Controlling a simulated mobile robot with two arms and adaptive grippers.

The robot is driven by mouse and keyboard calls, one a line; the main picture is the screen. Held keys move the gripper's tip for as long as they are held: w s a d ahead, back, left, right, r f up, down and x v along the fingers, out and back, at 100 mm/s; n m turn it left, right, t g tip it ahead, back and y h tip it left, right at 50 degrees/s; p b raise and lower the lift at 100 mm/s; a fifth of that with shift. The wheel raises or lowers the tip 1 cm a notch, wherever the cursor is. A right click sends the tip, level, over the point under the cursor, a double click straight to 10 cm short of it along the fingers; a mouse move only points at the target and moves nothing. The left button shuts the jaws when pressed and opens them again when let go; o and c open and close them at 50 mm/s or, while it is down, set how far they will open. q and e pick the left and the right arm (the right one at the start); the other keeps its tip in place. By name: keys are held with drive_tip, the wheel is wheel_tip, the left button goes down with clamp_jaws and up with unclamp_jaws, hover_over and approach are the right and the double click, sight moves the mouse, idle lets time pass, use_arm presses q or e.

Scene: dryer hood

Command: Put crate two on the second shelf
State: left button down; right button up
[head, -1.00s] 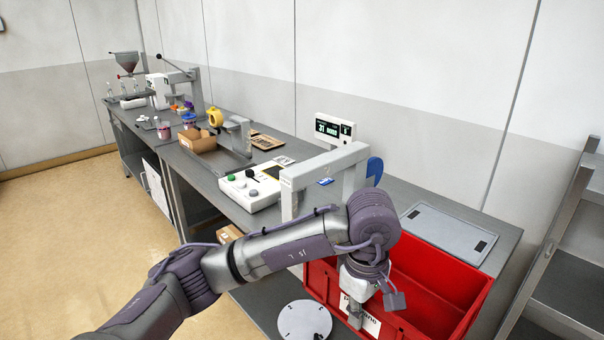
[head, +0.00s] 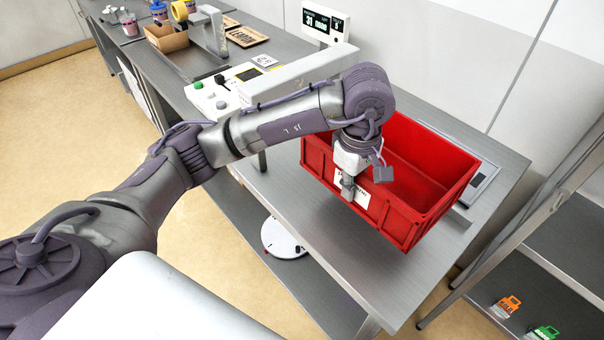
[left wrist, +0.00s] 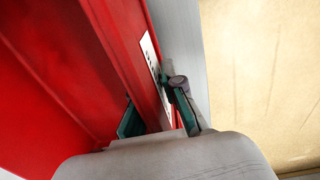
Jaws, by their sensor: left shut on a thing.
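A red open-topped crate (head: 420,190) is over the near right end of the grey bench, and it shows large in the left wrist view (left wrist: 75,70). It looks empty. A white label is on its front wall, too blurred to read, so I cannot tell its number. My left gripper (head: 348,188) is shut on the front wall beside the label, with one finger inside and one outside in the left wrist view (left wrist: 158,112). I cannot tell whether the crate touches the bench. A grey shelf rack (head: 570,245) stands at the right, partly out of frame. My right gripper is out of view.
The bench (head: 330,245) holds a white control box (head: 235,90), a display (head: 325,22) and a cardboard box (head: 166,38). A flat panel (head: 482,184) lies behind the crate. Orange (head: 507,305) and green (head: 543,332) tags show on the rack's lower shelf. Floor at left is clear.

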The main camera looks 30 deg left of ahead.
use_arm(q)
drive_tip(key=a+f+p, duration=0.1)
drive_tip(key=a+f, duration=0.2)
drive_tip(key=a+f+p, duration=0.2)
drive_tip(key=a+f, duration=0.1)
drive_tip(key=a+f+p, duration=0.2)
drive_tip(key=a+f, duration=0.1)
drive_tip(key=shift+s+a, duration=0.25)
drive_tip(key=shift+a, duration=0.1)
drive_tip(key=shift+f, duration=0.35)
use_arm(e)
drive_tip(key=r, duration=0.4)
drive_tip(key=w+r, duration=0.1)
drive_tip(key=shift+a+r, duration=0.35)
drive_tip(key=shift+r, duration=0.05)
use_arm(q)
drive_tip(key=shift+f, duration=0.2)
drive_tip(key=c, duration=1.3)
unclamp_jaws()
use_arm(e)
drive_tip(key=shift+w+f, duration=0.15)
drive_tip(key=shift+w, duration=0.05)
